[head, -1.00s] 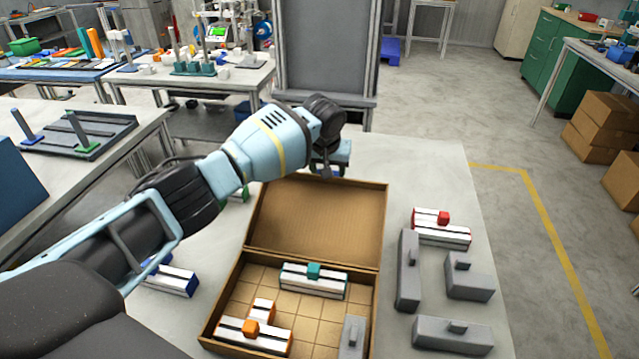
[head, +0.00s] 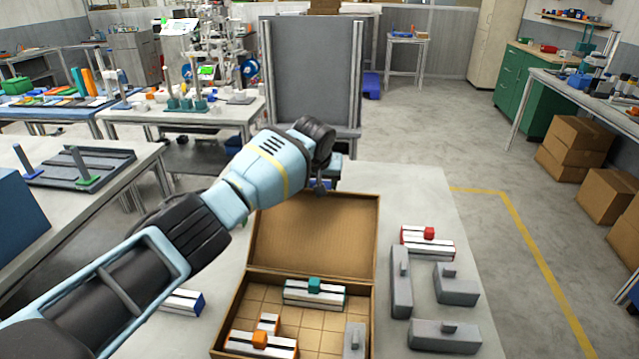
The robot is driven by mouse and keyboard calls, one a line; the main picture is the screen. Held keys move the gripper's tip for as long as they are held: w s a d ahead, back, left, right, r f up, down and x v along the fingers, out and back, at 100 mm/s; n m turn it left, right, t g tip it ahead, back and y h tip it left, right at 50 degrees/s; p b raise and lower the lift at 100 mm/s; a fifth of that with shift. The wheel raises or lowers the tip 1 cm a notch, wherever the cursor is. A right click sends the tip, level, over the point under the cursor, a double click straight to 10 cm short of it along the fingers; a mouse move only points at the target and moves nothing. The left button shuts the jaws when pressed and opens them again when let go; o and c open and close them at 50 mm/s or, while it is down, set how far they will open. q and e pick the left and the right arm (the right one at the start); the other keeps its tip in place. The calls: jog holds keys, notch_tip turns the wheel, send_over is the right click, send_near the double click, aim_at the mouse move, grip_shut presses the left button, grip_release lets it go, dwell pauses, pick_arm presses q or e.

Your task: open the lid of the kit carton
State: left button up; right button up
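The kit carton (head: 240,318) stands on the table with its lid (head: 315,235) swung up and back, so the inside is exposed. Inside are a white block with a teal knob (head: 314,292), white pieces with an orange knob (head: 262,342) and a grey block (head: 354,338). My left arm comes in from the left. My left gripper (head: 319,187) is at the far upper edge of the lid, partly hidden behind my own wrist; its fingers are too small and dark to read. Whether it touches the lid I cannot tell. My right gripper is not in view.
Right of the carton are a white block with a red knob (head: 428,241) and several grey blocks (head: 446,336). A white and blue block (head: 184,302) lies left of the carton. A tall grey panel (head: 310,75) stands behind the table (head: 425,185).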

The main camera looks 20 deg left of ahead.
pick_arm(q)
jog(key=shift+s+f, duration=0.1)
jog(key=shift+f, duration=0.15)
jog(key=o, duration=1.4)
jog(key=shift+r, duration=0.15)
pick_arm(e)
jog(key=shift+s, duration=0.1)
pick_arm(q)
jog(key=p+v, duration=0.2)
jog(key=v, duration=0.5)
jog(key=shift+s+r, duration=0.2)
jog(key=shift+r, duration=0.15)
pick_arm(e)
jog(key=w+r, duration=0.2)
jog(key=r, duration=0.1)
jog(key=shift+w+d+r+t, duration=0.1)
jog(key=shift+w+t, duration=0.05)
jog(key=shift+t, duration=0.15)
pick_arm(q)
jog(key=shift+d, duration=0.1)
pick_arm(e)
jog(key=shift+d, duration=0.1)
